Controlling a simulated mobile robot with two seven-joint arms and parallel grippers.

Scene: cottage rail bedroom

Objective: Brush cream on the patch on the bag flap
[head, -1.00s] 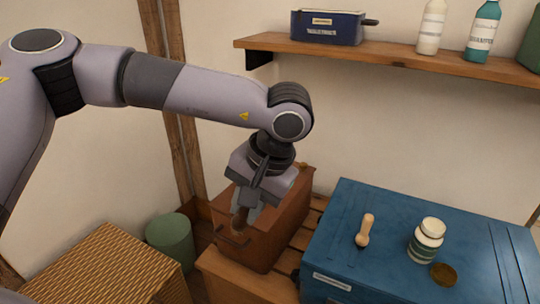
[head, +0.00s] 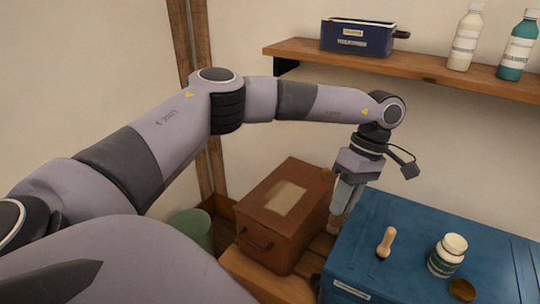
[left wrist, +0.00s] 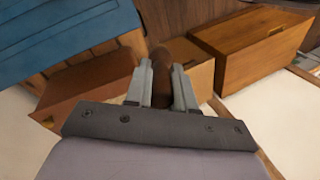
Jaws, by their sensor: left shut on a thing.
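The brown bag (head: 285,225) stands box-like on a wooden bench in the head view. A pale rectangular patch (head: 287,198) lies on its top flap. My left gripper (head: 340,208) points down just right of the bag, beside the blue chest. It is shut on a brown, rounded thing (left wrist: 160,70), mostly hidden by the fingers; I cannot tell just what it is. My right gripper is out of view.
The blue chest (head: 400,215) fills the lower right. A shelf (head: 390,66) above it carries a blue box (head: 358,37) and two bottles, white (head: 466,40) and teal (head: 517,48). A green cylinder (head: 190,230) stands left of the bag.

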